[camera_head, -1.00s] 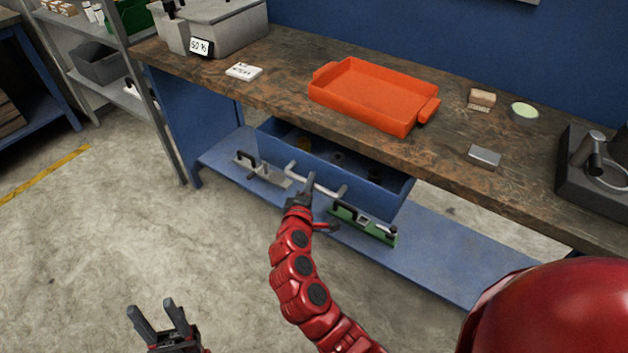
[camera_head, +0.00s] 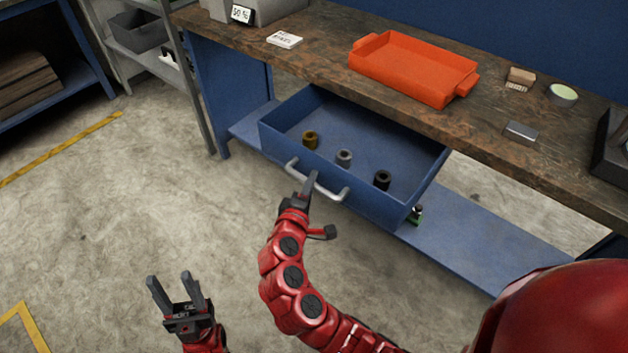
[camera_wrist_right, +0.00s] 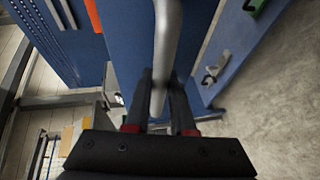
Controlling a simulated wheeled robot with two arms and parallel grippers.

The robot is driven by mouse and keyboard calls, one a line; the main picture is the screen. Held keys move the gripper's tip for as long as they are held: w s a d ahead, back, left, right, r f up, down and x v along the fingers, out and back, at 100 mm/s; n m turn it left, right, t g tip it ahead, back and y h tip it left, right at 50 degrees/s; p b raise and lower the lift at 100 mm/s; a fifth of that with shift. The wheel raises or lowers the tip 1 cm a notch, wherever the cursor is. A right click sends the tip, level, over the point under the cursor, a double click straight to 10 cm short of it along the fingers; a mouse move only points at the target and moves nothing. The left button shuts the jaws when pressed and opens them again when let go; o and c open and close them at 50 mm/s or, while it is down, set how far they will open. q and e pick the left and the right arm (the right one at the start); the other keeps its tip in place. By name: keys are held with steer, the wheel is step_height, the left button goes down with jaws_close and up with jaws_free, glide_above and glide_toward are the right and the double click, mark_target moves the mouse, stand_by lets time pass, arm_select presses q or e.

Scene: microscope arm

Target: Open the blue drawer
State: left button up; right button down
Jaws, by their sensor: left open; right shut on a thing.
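The blue drawer (camera_head: 290,118) under the workbench is pulled well out, its inside in view from above. Three small cylindrical pieces stand in it: a brass one (camera_head: 310,140), a grey one (camera_head: 344,158) and a black one (camera_head: 382,180). My right gripper (camera_head: 311,186) is shut on the drawer's pale bar handle (camera_head: 330,190). The right wrist view shows the handle (camera_wrist_right: 166,50) running between the two fingers (camera_wrist_right: 160,100). My left gripper (camera_head: 176,290) is open and empty, low over the floor at the left.
The workbench (camera_head: 330,65) carries an orange tray (camera_head: 412,68), a small box (camera_head: 521,78), a round dish (camera_head: 563,94) and a grey block (camera_head: 521,132). A blue lower shelf (camera_head: 470,245) lies beneath the drawer. The concrete floor in front is clear.

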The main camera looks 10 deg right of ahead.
steer(key=c, duration=0.8)
jaws_free()
steer(key=shift+o, duration=0.2)
steer(key=p+v, duration=0.1)
steer(key=v, duration=1.6)
steer(key=shift+s, duration=0.2)
steer(key=shift+w+a+r, duration=0.1)
